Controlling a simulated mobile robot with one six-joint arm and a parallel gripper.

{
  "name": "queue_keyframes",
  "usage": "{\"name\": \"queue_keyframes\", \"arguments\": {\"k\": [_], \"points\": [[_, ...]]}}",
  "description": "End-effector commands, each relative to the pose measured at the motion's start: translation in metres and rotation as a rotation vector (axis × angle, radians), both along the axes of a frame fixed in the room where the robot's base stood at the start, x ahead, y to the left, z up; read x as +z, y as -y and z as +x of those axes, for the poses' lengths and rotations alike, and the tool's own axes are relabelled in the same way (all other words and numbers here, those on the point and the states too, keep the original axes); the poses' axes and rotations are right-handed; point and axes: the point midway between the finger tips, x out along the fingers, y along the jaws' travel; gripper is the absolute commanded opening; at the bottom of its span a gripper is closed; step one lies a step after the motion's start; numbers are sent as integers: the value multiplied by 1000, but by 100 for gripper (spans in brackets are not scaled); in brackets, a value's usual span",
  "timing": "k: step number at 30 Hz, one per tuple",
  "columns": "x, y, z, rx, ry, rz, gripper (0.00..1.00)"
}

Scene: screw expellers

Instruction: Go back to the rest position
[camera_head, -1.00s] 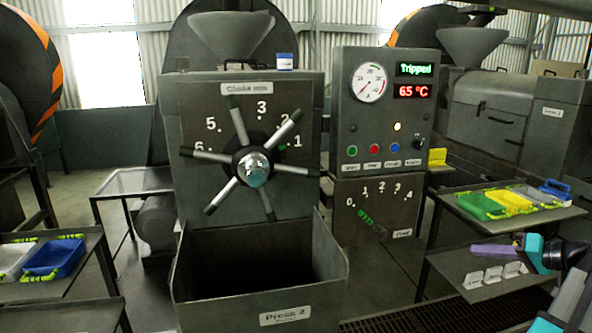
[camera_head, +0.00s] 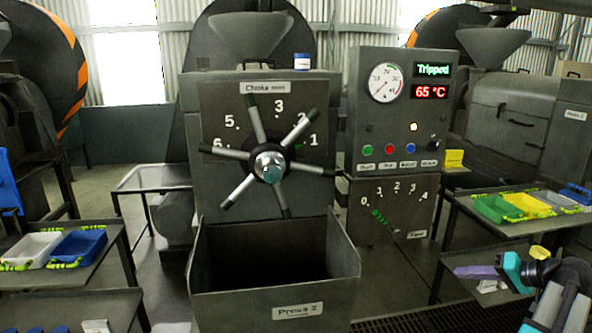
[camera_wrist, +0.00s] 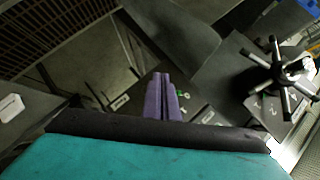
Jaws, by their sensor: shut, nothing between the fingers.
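My gripper (camera_head: 476,272) is at the lower right of the head view, in front of the lower shelf of the right cart. Its purple fingers point left and are together, with nothing held. In the wrist view the shut fingers (camera_wrist: 161,98) are in the middle, with the press's dark panels beyond them. My arm is bent at the lower right corner of the head view.
Press 2 (camera_head: 312,180) stands ahead with its spoked choke wheel (camera_head: 270,167) and open bin. The control panel (camera_head: 405,105) reads Tripped and 65 °C. Carts with coloured trays stand left (camera_head: 78,246) and right (camera_head: 497,208). A floor grate lies below.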

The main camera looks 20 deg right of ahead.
Motion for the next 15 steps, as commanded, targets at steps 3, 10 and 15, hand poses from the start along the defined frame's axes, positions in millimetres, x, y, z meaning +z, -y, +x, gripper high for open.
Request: {"name": "queue_keyframes", "arguments": {"k": [3, 10, 15], "points": [[-35, -24, 23, 28, -56, 33, 0], [-109, -80, 64, 87, -190, 85, 0], [-161, -127, 86, 134, -293, 110, 0]]}}
